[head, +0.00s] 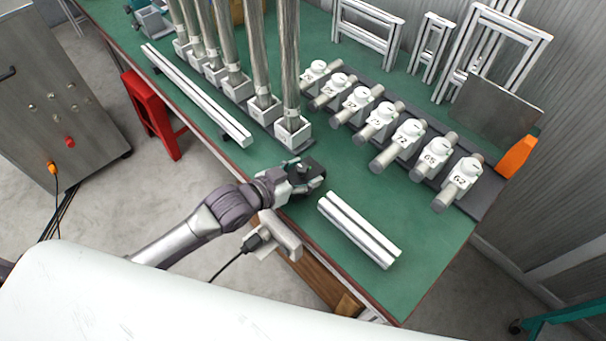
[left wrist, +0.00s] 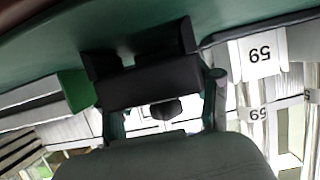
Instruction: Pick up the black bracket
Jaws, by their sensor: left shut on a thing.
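My left gripper (head: 302,178) is over the near edge of the green table, and it also shows in the left wrist view (left wrist: 163,108). It is shut on the black bracket (left wrist: 150,82), a dark block with upright ends between the fingers. In the head view the black bracket (head: 314,168) is a small dark shape at the fingertips, partly hidden by the gripper. Whether it touches the table cannot be told. My right gripper is not in view.
White rails (head: 358,230) lie to the right of the gripper on the green table (head: 430,270). Tall metal columns in white bases (head: 293,132) stand just behind it. Several numbered white clamps (head: 408,135) line a dark rack. A red stand (head: 152,115) is at left.

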